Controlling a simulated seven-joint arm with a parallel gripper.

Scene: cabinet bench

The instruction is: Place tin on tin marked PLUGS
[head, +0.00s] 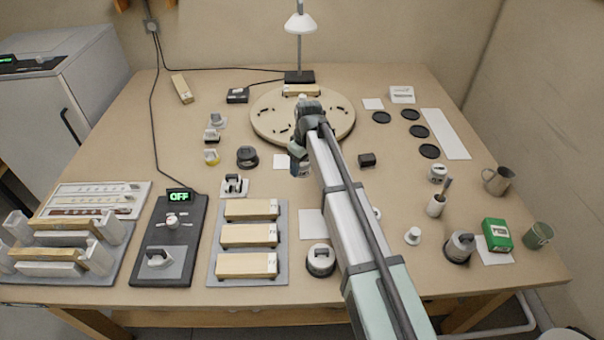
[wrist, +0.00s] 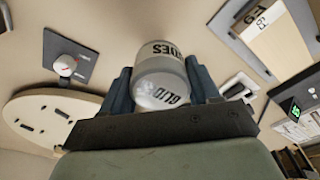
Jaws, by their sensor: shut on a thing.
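My gripper (wrist: 160,78) is shut on a pale grey tin (wrist: 162,88) in the wrist view, one finger on each side. Dark lettering on it is partly readable, ending in "DES" on one face and starting "GLID" on another. In the head view my gripper (head: 298,158) is just in front of the round wooden board, and the tin (head: 305,170) is mostly hidden by my arm. A small white tin (head: 437,173) with a dark mark stands at the right; its lettering is too small to read. I cannot tell which tin is marked PLUGS.
The round board (head: 268,127) with dark pegs and a lamp (head: 300,25) are behind my gripper. A dark round knob piece (head: 247,157) is to its left and a small black block (head: 367,160) to its right. Wooden blocks (head: 248,236) lie front left. A green box (head: 497,235) stands right.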

